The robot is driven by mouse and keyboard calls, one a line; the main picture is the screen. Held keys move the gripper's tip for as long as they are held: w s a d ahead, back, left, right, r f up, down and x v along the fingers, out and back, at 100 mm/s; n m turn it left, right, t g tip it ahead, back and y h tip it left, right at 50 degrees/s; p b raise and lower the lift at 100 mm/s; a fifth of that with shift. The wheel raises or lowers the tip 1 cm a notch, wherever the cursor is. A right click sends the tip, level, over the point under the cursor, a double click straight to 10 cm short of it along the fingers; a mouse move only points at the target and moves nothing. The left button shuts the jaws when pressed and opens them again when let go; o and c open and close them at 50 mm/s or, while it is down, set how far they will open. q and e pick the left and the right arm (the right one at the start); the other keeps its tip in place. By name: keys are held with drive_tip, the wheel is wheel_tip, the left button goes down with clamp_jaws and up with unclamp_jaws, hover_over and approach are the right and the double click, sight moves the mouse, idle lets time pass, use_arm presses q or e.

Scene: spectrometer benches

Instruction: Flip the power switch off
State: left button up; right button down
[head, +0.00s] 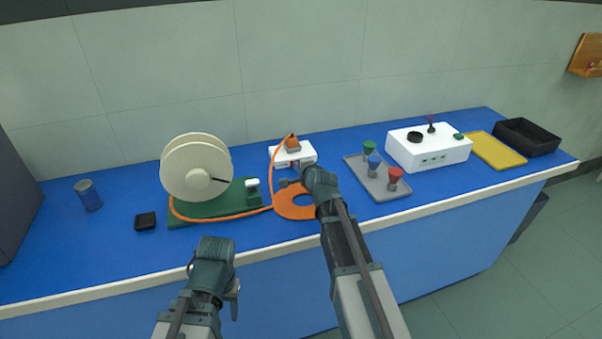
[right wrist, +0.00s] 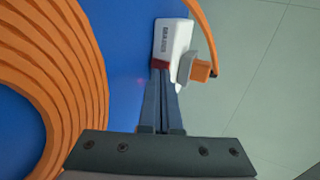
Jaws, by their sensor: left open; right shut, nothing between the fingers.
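A small white power box (head: 291,153) stands at the back of the blue bench, with an orange plug (head: 292,144) on top. In the right wrist view, the white box (right wrist: 172,42) shows a dark red part (right wrist: 161,66) on the side facing my fingers, which looks like the switch. Its on or off position cannot be made out. My right gripper (head: 288,183) is shut and empty, just in front of the box. In the right wrist view its fingertips (right wrist: 161,76) reach the red part; contact is unclear. My left gripper (head: 233,289) is open, in front of the bench edge.
An orange cable coil (head: 297,209) lies below my right gripper; its cable runs to a cream reel (head: 190,172) on a green base. A grey tray (head: 366,187) with coloured funnel-like pieces and a white instrument (head: 434,151) stand right. A blue can (head: 88,195) stands left.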

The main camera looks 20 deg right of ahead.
drive_tip(key=shift+w, duration=0.2)
drive_tip(key=shift+w+r+g+p, duration=0.3)
drive_tip(key=shift+w+r+p, duration=0.15)
drive_tip(key=shift+p, duration=0.5)
drive_tip(key=shift+s+f, duration=0.15)
drive_tip(key=shift+f, duration=0.15)
drive_tip(key=shift+r+p, duration=0.7)
drive_tip(key=shift+r, duration=0.15)
